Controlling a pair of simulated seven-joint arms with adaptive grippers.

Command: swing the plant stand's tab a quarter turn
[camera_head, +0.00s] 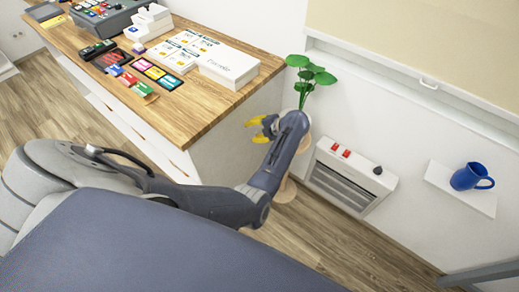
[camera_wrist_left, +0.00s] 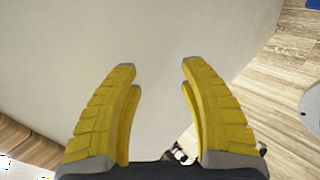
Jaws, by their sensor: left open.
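A plant with round green leaves (camera_head: 310,76) stands against the wall, beyond my left forearm. Under it, parts of a light wooden stand (camera_head: 286,190) show near the floor; my arm hides most of the stand. I cannot make out the stand's tab. My left gripper (camera_head: 258,128) has yellow fingers spread apart with nothing between the tips. It is beside the wooden counter's end panel, left of the plant. In the left wrist view the open fingers (camera_wrist_left: 157,66) face a pale, plain surface. My right gripper is not in view.
The wooden counter (camera_head: 215,100) holds a white box (camera_head: 229,65), cards, coloured packs and a grey register (camera_head: 105,14). A wall heater (camera_head: 345,180) with red switches is right of my arm. A blue mug (camera_head: 470,177) sits on a small white shelf (camera_head: 440,178). Floor below is clear.

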